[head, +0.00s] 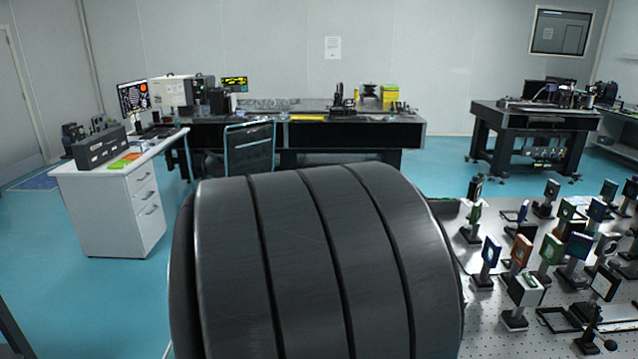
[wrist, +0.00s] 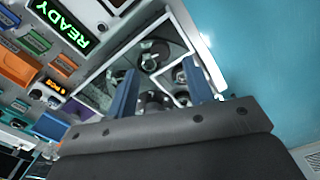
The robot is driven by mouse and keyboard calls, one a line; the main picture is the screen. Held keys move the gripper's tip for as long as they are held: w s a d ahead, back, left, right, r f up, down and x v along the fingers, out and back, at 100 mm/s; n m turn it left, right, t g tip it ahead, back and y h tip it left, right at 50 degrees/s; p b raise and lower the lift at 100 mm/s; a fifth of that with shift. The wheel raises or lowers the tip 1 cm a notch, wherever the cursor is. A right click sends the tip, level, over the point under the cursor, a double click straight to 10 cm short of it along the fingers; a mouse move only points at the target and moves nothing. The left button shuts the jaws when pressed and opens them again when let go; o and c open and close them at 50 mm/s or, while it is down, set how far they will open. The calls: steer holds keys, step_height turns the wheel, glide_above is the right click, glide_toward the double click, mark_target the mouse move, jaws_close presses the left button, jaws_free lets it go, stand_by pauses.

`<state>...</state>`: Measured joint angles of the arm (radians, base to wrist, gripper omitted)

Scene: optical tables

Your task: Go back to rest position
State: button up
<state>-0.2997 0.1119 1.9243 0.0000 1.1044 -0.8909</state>
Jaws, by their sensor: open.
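My gripper (wrist: 158,95) shows in the wrist view with two blue fingers apart and nothing between them. Beyond the fingers is a dark panel or tray with a light frame (wrist: 185,35), holding several round dark parts. I cannot tell how far the fingertips are from it. In the head view a large dark grey ribbed part of my arm fills the lower middle, and the gripper itself is hidden.
An optical table (head: 490,335) with several mounted optics stands at the right, close to my arm. A white desk (head: 110,195) is at the left. A chair (head: 249,148) and a long dark table (head: 350,135) stand behind. Blue floor (head: 85,310) is clear at the lower left.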

step_height(320, 180, up, 12)
step_height(320, 180, down, 17)
steer(key=shift+f, duration=0.4)
steer(key=m, duration=0.4)
steer(key=shift+r, duration=0.1)
steer(key=m, duration=0.9)
steer(key=shift+m, duration=2.3)
